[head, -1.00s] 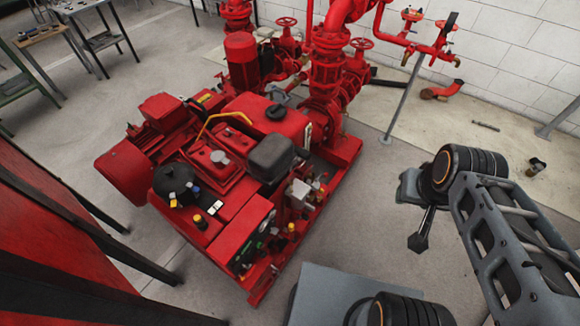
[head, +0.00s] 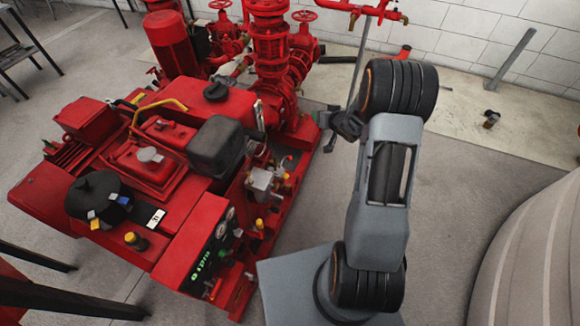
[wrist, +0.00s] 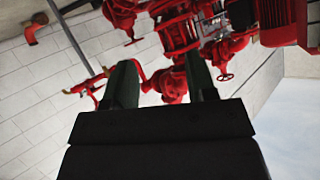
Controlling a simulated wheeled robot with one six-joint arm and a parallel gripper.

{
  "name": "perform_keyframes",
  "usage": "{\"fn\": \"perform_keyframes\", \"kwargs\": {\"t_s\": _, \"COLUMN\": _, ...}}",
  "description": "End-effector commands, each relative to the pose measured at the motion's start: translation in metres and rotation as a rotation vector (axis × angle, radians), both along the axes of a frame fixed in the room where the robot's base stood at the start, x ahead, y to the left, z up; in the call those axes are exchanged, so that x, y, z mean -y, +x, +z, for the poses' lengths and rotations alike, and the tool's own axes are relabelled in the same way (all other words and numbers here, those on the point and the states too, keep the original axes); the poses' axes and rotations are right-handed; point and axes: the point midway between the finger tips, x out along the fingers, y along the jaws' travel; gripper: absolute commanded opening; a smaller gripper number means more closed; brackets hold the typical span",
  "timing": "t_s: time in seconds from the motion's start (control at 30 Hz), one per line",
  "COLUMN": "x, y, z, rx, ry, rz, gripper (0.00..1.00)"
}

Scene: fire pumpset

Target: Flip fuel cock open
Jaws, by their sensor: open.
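The red pumpset engine (head: 125,225) stands left of my arm in the head view. I cannot single out the fuel cock; small fittings, some with yellow and red parts, sit around a silver block (head: 262,180) on the engine's right side. My gripper (head: 325,118) is beyond and to the right of that block, beside the red pump and apart from it, partly hidden by my wrist. In the wrist view my gripper (wrist: 160,68) has its two dark fingers spread with nothing held between them. Red pump pipework and handwheels show beyond them, seen upside down.
A black box-shaped part (head: 216,145) and a yellow bar (head: 158,108) rise from the engine top. A thin grey post (head: 357,60) stands behind my wrist. A pale ribbed curved surface (head: 535,260) fills the lower right. Floor between engine and wall is mostly clear.

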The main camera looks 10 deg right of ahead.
Motion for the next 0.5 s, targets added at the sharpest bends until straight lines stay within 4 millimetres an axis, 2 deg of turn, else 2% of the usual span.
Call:
{"fn": "perform_keyframes", "kwargs": {"t_s": 0.03, "x": 0.002, "y": -0.001, "z": -0.052, "rx": 0.013, "ry": 0.082, "rz": 0.039, "gripper": 0.52}}
{"fn": "perform_keyframes", "kwargs": {"t_s": 0.1, "x": 0.000, "y": -0.006, "z": -0.093, "rx": 0.042, "ry": 0.205, "rz": 0.100, "gripper": 0.52}}
{"fn": "perform_keyframes", "kwargs": {"t_s": 0.2, "x": -0.006, "y": -0.020, "z": -0.143, "rx": 0.070, "ry": 0.379, "rz": 0.180, "gripper": 0.52}}
{"fn": "perform_keyframes", "kwargs": {"t_s": 0.3, "x": -0.012, "y": -0.039, "z": -0.180, "rx": 0.085, "ry": 0.538, "rz": 0.242, "gripper": 0.52}}
{"fn": "perform_keyframes", "kwargs": {"t_s": 0.4, "x": -0.017, "y": -0.057, "z": -0.205, "rx": 0.095, "ry": 0.667, "rz": 0.290, "gripper": 0.52}}
{"fn": "perform_keyframes", "kwargs": {"t_s": 0.5, "x": -0.020, "y": -0.070, "z": -0.220, "rx": 0.102, "ry": 0.759, "rz": 0.322, "gripper": 0.52}}
